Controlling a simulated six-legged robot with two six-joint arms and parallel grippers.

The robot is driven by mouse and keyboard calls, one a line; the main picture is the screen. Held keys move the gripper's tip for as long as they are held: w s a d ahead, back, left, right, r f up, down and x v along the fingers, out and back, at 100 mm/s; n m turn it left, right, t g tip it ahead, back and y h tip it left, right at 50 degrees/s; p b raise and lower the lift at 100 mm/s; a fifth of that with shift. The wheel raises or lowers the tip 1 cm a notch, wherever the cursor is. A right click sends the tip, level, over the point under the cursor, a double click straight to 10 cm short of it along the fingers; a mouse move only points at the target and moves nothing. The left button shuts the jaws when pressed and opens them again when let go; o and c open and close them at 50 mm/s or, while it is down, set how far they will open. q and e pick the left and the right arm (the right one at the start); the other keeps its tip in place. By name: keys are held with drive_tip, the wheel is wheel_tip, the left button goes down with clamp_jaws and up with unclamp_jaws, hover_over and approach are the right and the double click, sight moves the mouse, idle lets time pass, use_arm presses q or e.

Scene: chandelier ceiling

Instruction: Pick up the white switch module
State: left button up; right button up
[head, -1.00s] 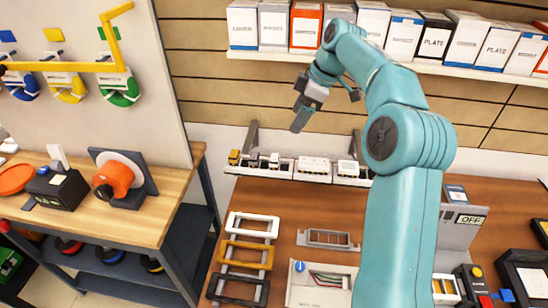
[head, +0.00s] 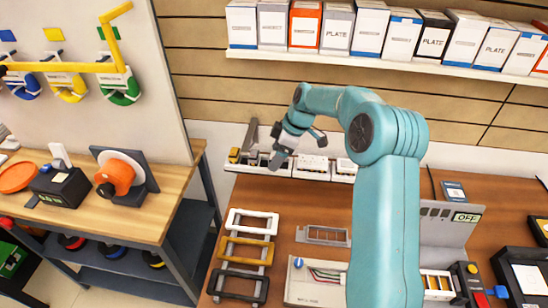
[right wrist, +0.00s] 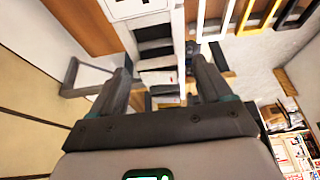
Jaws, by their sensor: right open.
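A low white tray (head: 238,168) along the wall at the back of the brown bench holds small modules. Its left part has a yellow-and-black module (head: 234,155) and small pale ones (head: 253,157); white modules (head: 312,162) fill the middle part. I cannot tell which is the white switch module. My right gripper (head: 277,160) is over the left part, covering some modules. In the right wrist view its two fingers (right wrist: 160,62) are apart with nothing gripped. Dark and white modules (right wrist: 158,64) show beyond and between them. My left gripper is not in view.
White, yellow and black frames (head: 252,222) lie on the bench in front of the tray. A grey frame (head: 325,235) and a wired box (head: 318,282) lie to their right. A shelf of boxes (head: 390,60) hangs above. A wooden side table (head: 130,220) stands left.

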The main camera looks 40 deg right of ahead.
drive_tip(key=shift+w+f, duration=0.15)
drive_tip(key=shift+f, duration=0.25)
drive_tip(key=shift+a, duration=0.1)
drive_tip(key=c, duration=1.1)
drive_tip(key=shift+r, duration=0.1)
drive_tip(key=shift+c, duration=0.2)
drive_tip(key=shift+r, duration=0.4)
wheel_tip(320, 180, up, 8)
drive_tip(key=shift+r+b, duration=0.2)
drive_tip(key=shift+b, duration=0.4)
wheel_tip(320, 180, up, 11)
drive_tip(key=p, duration=0.1)
drive_tip(key=shift+p, duration=0.35)
